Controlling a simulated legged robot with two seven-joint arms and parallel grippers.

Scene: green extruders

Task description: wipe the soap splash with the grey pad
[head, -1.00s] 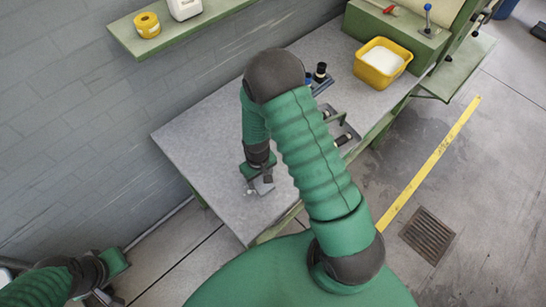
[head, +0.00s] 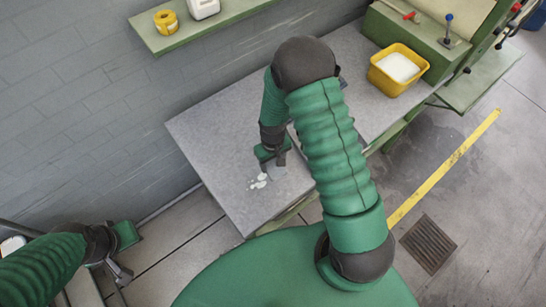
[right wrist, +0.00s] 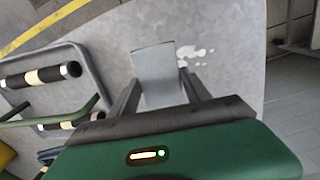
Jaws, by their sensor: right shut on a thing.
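The soap splash (head: 260,182) is a few white blotches on the grey tabletop (head: 215,130), near its front left end. It also shows in the right wrist view (right wrist: 192,53), just right of the pad. My right gripper (head: 280,162) is shut on the grey pad (right wrist: 155,70), which sticks out flat between its fingers. In the head view the pad (head: 276,173) is partly hidden by the gripper and lies right beside the splash. I cannot tell whether it touches the table. My left gripper (head: 120,272) is at the lower left, away from the table; its jaw opening is unclear.
A tray with black-and-cream rollers (right wrist: 45,75) is left of the pad in the wrist view. A yellow tub of white material (head: 398,68) stands at the table's far right, by the green machine (head: 425,30). A wall shelf (head: 200,30) holds a yellow roll and white container.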

